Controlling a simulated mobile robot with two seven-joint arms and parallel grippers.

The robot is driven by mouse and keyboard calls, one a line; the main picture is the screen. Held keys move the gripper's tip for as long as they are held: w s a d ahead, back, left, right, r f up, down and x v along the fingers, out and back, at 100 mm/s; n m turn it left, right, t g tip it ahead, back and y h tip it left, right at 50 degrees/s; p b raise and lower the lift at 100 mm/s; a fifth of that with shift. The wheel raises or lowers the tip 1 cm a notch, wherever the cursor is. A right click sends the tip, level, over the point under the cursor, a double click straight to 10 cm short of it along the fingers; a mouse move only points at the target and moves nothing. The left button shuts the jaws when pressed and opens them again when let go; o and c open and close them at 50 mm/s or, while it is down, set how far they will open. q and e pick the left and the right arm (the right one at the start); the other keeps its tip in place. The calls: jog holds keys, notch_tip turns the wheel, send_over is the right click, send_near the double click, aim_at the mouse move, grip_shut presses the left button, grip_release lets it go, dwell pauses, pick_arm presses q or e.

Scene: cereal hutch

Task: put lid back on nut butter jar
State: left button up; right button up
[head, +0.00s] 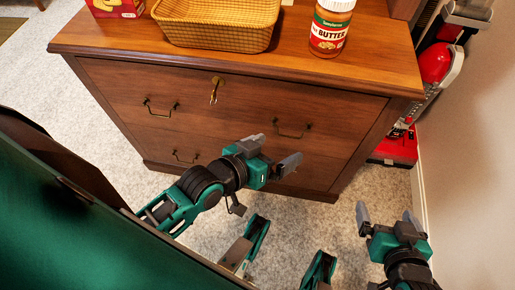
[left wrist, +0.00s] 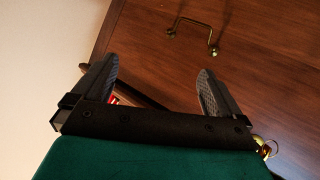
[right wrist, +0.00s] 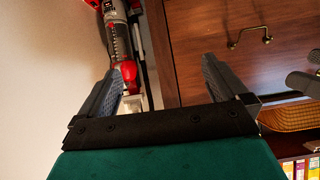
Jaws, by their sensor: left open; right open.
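The nut butter jar (head: 328,36) stands upright on the wooden cabinet top, near its right front edge, with a red and white label reading "BUTTER". No separate lid shows in any view. My left gripper (head: 272,152) is open and empty in front of the drawers, below the top. My right gripper (head: 386,215) is open and empty, lower and further right, over the floor. Both are well apart from the jar.
A woven basket (head: 215,32) sits left of the jar, and a red box (head: 115,8) stands at the far left. The cabinet has drawers with brass handles and a key (head: 214,90). A red vacuum (head: 436,62) and a wall are at the right.

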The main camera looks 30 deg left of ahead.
pick_arm(q)
jog(key=s+a+f+m, duration=0.1)
jog(key=s+a+f+m+g+y, duration=0.1)
jog(key=f, duration=0.1)
jog(key=shift+a+y, duration=0.3)
jog(key=shift+a, duration=0.1)
jog(key=shift+r, duration=0.15)
